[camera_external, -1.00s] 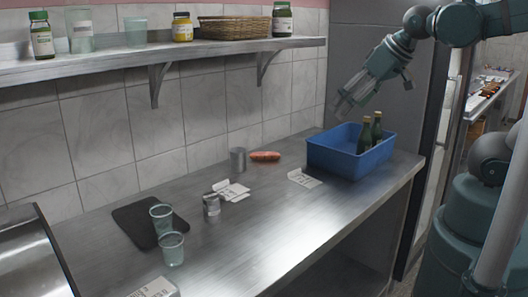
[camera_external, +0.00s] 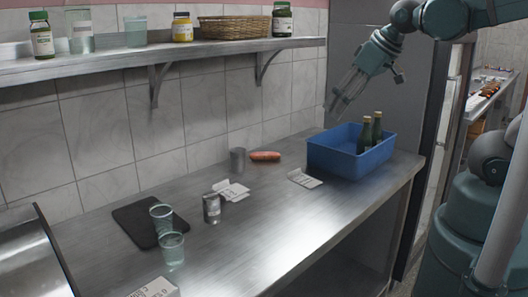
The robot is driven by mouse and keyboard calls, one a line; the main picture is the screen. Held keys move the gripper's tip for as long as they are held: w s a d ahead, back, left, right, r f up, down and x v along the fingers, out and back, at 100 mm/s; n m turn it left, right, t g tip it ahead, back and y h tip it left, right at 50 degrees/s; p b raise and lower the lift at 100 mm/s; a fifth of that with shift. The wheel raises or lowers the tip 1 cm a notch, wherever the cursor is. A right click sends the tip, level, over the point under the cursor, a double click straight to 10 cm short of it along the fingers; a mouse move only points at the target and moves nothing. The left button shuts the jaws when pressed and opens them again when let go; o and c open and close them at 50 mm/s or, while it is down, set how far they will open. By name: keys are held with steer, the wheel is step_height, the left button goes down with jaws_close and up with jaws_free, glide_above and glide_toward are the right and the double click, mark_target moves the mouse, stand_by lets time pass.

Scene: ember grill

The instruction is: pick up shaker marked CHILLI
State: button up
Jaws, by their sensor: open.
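Two metal shaker-like cans stand on the steel counter (camera_external: 270,230). The nearer can (camera_external: 212,208) has dark marks on its side and stands right of the dark board. The farther can (camera_external: 238,161) is plain grey on the side that shows and stands by the tiled wall, left of an orange-red item. The lettering is too small to read, so I cannot tell which is marked CHILLI. My gripper (camera_external: 338,105) is open and empty, above the counter's far end, near the left edge of the blue crate. It is well above and to the right of both cans.
A blue crate (camera_external: 350,166) holds green bottles (camera_external: 366,135). Paper cards (camera_external: 232,190) lie between the cans. A shelf (camera_external: 150,58) with jars and a basket (camera_external: 233,27) runs along the wall.

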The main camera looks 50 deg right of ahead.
steer(key=w+a+n+g+p, duration=0.15)
steer(key=w+a+n, duration=0.25)
steer(key=w+a, duration=0.4)
steer(key=n+g+p, duration=0.3)
steer(key=n+g, duration=0.2)
steer(key=n, duration=0.4)
glide_above(208, 212)
steer(key=w+d, duration=0.2)
step_height(208, 212, down, 19)
steer(key=shift+d+r, duration=0.1)
steer(key=shift+r, duration=0.1)
steer(key=shift+a+f, duration=0.25)
steer(key=shift+f, duration=0.05)
steer(key=shift+f, duration=0.1)
steer(key=shift+f, duration=1.2)
steer(key=shift+a+f, duration=0.1)
steer(key=shift+f, duration=2.5)
